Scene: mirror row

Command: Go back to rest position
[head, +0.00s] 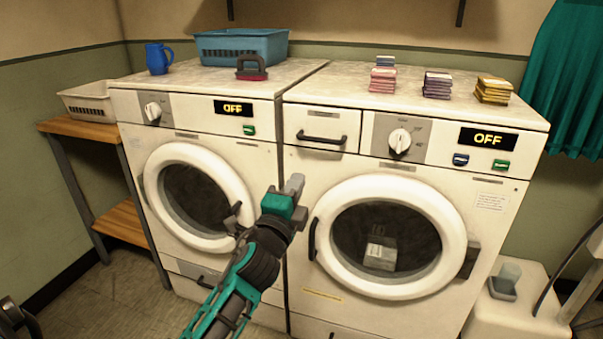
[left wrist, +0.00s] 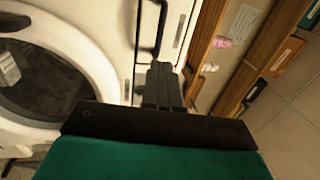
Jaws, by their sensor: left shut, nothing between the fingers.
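My left gripper (head: 294,184), dark grey with a teal part, is raised in front of the gap between two white washers. Its fingers are together with nothing between them; the closed fingers also show in the left wrist view (left wrist: 163,84). The left washer (head: 262,165) and the right washer (head: 300,170) both have their round doors shut, and both displays read OFF. A pale item (head: 380,254) shows behind the right washer's door glass. The right washer's drawer (head: 343,120) with a dark handle looks shut. My right gripper is not in view.
On the washers stand a blue mug (head: 157,58), a blue basket (head: 240,46), a red-and-black brush-like thing (head: 251,68) and several small stacks, such as a yellow one (head: 493,90). A wooden shelf (head: 80,128) with a pale basket (head: 88,100) stands left. Some floor shows at lower left.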

